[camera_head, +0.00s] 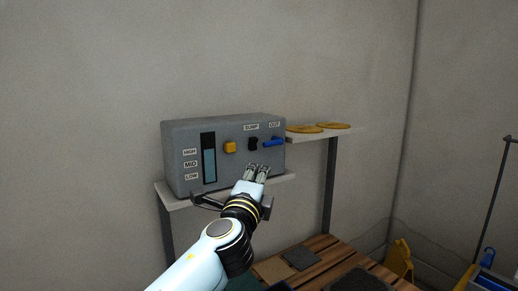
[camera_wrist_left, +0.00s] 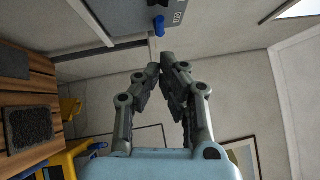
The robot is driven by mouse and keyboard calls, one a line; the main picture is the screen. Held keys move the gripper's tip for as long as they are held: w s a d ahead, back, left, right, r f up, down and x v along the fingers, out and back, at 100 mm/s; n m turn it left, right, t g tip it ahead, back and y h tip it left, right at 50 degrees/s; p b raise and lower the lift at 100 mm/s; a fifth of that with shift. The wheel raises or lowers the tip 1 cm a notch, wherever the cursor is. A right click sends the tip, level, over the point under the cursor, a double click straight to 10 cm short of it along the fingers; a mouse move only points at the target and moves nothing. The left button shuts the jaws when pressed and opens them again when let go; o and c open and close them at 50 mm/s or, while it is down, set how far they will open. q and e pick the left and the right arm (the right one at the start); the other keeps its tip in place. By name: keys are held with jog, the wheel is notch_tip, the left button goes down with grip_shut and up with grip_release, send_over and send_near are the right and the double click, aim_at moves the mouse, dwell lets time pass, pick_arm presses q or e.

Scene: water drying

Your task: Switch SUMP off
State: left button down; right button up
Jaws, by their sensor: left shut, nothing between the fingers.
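A grey control box (camera_head: 225,122) stands on a wall shelf in the head view. Its small black SUMP switch (camera_head: 253,144) sits under the SUMP label (camera_head: 251,127), between an orange knob (camera_head: 230,147) and a blue OUT lever (camera_head: 273,142). I cannot tell the switch's position. My left gripper (camera_head: 258,169) is shut and empty, its fingertips just below the switch in the picture; I see no clear contact. In the left wrist view the shut fingertips (camera_wrist_left: 165,62) point towards the box (camera_wrist_left: 125,18) and the blue lever (camera_wrist_left: 160,27).
The gauge (camera_head: 209,165) on the box shows a blue-grey column up to about HIGH. Two yellow discs (camera_head: 304,129) lie on the shelf to the right. A slatted wooden surface (camera_head: 325,262) with dark mats and a yellow object (camera_head: 400,260) are lower right.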

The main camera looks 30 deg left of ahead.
pick_arm(q)
jog(key=p, duration=0.1)
send_near(263, 146)
jog(key=w, duration=0.5)
jog(key=shift+w+a+r+p, duration=0.3)
jog(key=shift+w+a, duration=0.05)
jog(key=shift+a, duration=0.25)
jog(key=shift+w+a+r+p, duration=0.3)
jog(key=shift+w+a, duration=0.05)
jog(key=shift+a, duration=0.25)
jog(key=shift+w+a, duration=0.15)
jog(key=shift+a, duration=0.25)
pick_arm(e)
jog(key=shift+s+d+r, duration=0.25)
jog(key=shift+s+r, duration=0.15)
jog(key=shift+r, duration=0.15)
jog(key=shift+s+d+r, duration=0.2)
jog(key=shift+s+r, duration=0.2)
jog(key=shift+r, duration=0.15)
